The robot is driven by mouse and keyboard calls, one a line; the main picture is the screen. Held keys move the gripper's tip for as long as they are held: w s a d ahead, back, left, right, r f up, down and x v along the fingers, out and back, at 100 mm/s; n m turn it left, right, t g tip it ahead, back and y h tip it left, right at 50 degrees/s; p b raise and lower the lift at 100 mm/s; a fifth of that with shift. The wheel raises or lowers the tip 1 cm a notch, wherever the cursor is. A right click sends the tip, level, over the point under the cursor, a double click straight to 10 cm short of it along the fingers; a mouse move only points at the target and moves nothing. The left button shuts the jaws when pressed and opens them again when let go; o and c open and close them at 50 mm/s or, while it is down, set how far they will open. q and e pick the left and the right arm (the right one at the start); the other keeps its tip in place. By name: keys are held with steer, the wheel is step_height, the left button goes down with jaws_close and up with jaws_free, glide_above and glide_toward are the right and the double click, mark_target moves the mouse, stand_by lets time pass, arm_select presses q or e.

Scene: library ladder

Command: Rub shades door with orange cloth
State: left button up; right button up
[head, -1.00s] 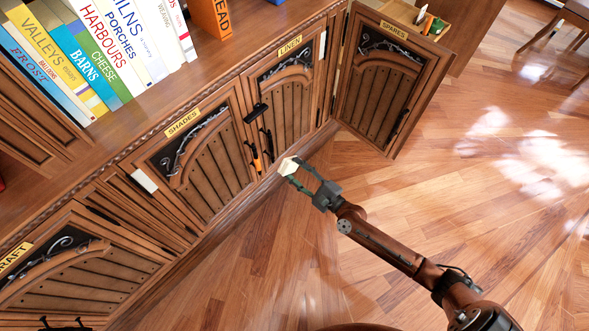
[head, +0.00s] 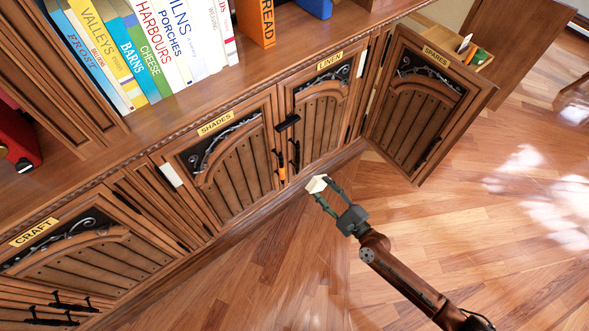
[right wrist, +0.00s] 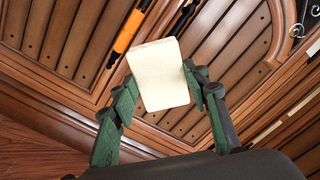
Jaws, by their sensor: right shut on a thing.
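The shades door (head: 232,172) is a closed brown panelled door with a yellow SHADES label, in the low cabinet. An orange thing (head: 281,170), perhaps the orange cloth, is on the dark upright handle at the door's right edge. It also shows as an orange band in the right wrist view (right wrist: 130,30). My right gripper (head: 323,188) is shut on a cream block (right wrist: 158,75), held between its green fingers. In the head view it is in front of the cabinet, to the right of the orange thing and apart from it. My left gripper is out of view.
The linen door (head: 322,118) is closed beside the shades door. The spares door (head: 425,105) stands open at the right, with a small tray (head: 482,60) of things behind it. The craft door (head: 90,255) is at lower left. Books (head: 150,45) stand above. Wooden floor at right is clear.

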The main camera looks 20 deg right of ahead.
steer(key=s+a+f, duration=0.1)
steer(key=a+f, duration=0.3)
steer(key=a, duration=0.3)
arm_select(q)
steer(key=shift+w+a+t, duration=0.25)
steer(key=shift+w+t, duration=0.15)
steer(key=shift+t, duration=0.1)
arm_select(e)
steer(key=shift+x, duration=2.8)
steer(key=shift+a+f, duration=0.1)
steer(key=shift+f, duration=0.05)
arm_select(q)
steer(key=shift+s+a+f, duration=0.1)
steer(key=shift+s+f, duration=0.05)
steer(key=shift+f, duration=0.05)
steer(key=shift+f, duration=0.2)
arm_select(e)
steer(key=shift+x, duration=1.05)
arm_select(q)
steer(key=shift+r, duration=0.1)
